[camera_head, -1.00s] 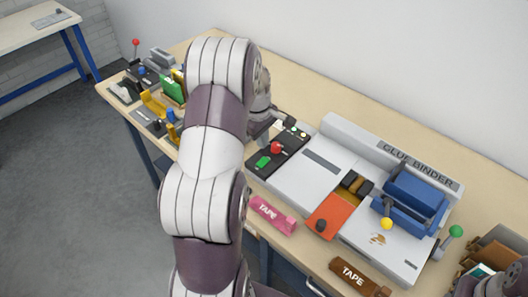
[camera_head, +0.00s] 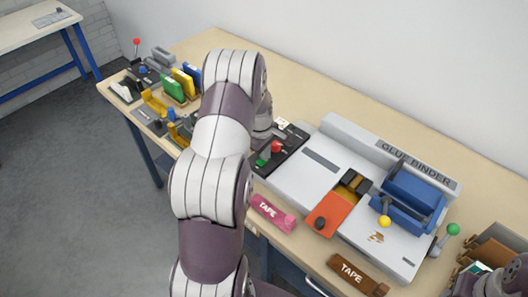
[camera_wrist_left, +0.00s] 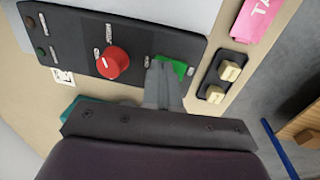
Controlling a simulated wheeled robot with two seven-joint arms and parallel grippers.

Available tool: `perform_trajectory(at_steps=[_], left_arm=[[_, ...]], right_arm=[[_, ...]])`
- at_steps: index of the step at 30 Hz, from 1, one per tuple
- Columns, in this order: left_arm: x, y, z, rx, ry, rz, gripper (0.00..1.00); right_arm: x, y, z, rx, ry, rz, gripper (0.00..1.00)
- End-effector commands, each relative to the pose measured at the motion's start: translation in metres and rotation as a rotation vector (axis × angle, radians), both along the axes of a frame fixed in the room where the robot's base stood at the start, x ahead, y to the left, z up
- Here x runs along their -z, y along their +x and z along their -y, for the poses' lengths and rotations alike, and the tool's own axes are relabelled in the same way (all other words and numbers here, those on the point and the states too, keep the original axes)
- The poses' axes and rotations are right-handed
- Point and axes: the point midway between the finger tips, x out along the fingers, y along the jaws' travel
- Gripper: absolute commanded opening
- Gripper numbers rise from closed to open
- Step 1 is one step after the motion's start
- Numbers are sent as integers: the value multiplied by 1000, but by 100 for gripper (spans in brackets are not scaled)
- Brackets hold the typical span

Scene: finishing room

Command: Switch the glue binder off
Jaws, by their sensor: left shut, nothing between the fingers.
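The glue binder (camera_head: 312,184) is a light grey machine on the bench, with a black control panel (camera_head: 289,141) at its left end. The panel carries a red knob (camera_head: 277,146) and a green rocker switch (camera_head: 262,161). In the left wrist view the red knob (camera_wrist_left: 113,63) is left of my left gripper (camera_wrist_left: 164,78). The gripper is shut and empty. Its fingertips are at the green switch (camera_wrist_left: 176,66), partly covering it; I cannot tell if they press it. Two small panel lamps (camera_wrist_left: 35,36) look dark. My right gripper's fingers are not seen.
A pink tape box (camera_head: 272,212) and a brown tape box (camera_head: 357,273) lie along the front edge. The blue clamp (camera_head: 412,197) with a yellow-knobbed lever is on the binder's right. Small tools and coloured blocks (camera_head: 172,88) crowd the bench's left end.

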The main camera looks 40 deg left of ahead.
Motion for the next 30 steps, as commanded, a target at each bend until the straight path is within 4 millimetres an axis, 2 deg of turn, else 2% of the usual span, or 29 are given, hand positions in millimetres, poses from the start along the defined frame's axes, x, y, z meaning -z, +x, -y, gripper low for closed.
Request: perform_trajectory(at_steps=[16,24,27,30], left_arm=[[2,-19,1,0,-8,-14,0],[1,-19,0,0,-5,-10,0],[-6,-18,0,1,-5,-8,0],[-24,-18,-1,2,-5,-8,0]], right_arm=[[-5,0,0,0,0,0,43],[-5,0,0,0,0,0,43],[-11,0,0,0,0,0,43],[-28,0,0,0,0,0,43]])
